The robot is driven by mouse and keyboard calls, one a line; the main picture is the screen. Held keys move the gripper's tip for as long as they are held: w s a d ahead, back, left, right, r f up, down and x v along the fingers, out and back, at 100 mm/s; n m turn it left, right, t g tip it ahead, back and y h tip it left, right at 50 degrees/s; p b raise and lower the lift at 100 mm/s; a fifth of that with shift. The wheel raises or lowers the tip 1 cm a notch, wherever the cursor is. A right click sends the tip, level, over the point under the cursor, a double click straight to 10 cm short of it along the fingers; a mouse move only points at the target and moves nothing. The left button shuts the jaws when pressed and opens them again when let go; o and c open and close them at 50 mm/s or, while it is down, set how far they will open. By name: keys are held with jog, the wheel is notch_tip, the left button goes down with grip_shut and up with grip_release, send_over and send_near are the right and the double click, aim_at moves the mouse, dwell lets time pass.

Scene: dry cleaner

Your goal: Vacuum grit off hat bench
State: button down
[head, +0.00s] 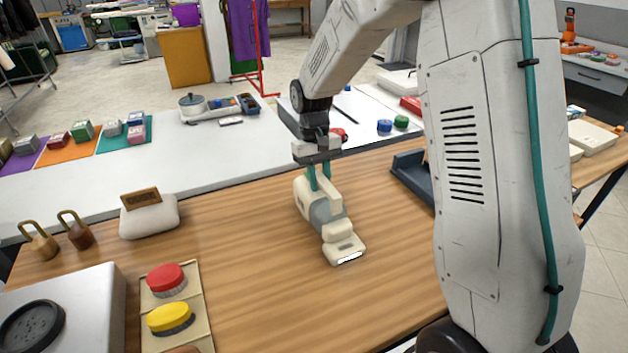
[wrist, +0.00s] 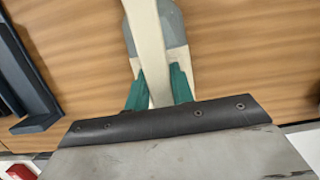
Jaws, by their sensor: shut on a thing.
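A cream and grey hand vacuum (head: 321,214) is on or just above the wooden bench (head: 240,260), its wide nozzle pointing toward the front. I cannot tell whether the nozzle touches the wood. My gripper (head: 319,180) is above it, with teal fingers shut on the vacuum's cream handle. In the wrist view the teal fingers (wrist: 160,88) sit on either side of the handle (wrist: 150,45), and the grey body (wrist: 176,28) shows beyond. No grit can be made out on the wood in either view.
A dark blue tray or dock (head: 412,178) stands right of the vacuum. A cream block with a brown plate (head: 149,213), two padlock-like weights (head: 75,230) and red and yellow round brushes or buttons (head: 168,297) stand at left. The wood around the vacuum is clear.

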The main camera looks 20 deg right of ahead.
jog(key=shift+d, duration=1.2)
jog(key=s+v, duration=0.2)
jog(key=v, duration=0.6)
jog(key=shift+r, duration=0.3)
jog(key=shift+a, duration=0.15)
